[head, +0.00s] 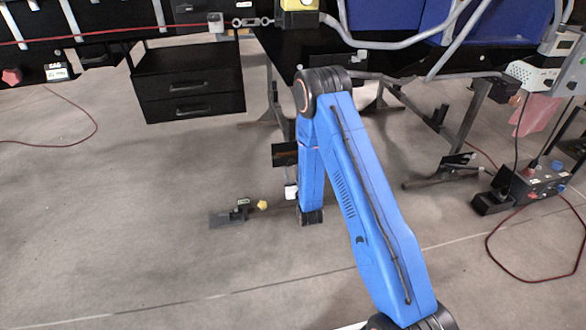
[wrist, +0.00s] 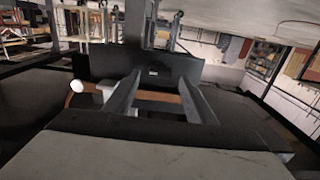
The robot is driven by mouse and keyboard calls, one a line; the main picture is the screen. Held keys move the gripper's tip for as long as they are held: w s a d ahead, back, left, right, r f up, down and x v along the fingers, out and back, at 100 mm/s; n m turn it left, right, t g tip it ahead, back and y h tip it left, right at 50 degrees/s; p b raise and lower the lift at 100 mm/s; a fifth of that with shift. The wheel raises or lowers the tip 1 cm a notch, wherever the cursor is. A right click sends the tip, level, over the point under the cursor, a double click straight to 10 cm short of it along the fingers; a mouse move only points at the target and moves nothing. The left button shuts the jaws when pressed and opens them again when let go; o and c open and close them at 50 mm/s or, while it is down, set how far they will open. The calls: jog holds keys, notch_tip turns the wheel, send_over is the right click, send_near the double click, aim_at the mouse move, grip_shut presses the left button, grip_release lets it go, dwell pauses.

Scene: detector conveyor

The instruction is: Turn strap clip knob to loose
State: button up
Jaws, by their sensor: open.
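In the head view a small black fixture (head: 240,208) with a pale label stands low at the middle left. A yellow knob (head: 262,205) sits at its right end; this looks like the strap clip, but the label is too small to read. The knob's setting cannot be made out. My blue arm hangs down just right of it, with no jaws clearly visible there. In the wrist view my gripper (wrist: 158,88) is open, its two grey fingers apart. Nothing is clearly held between them. I cannot clearly identify the knob in the wrist view.
A black drawer unit (head: 190,82) stands at the upper left. A red knob (head: 12,76) is at the far left. A box with a red cable (head: 540,182) lies at the right. Grey pipes and table legs crowd the upper right. The lower left floor is clear.

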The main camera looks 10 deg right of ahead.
aim_at(291, 163)
jog(key=shift+w, duration=1.15)
jog(key=shift+c, duration=0.5)
jog(key=c, duration=0.9)
jog(key=shift+c, duration=0.2)
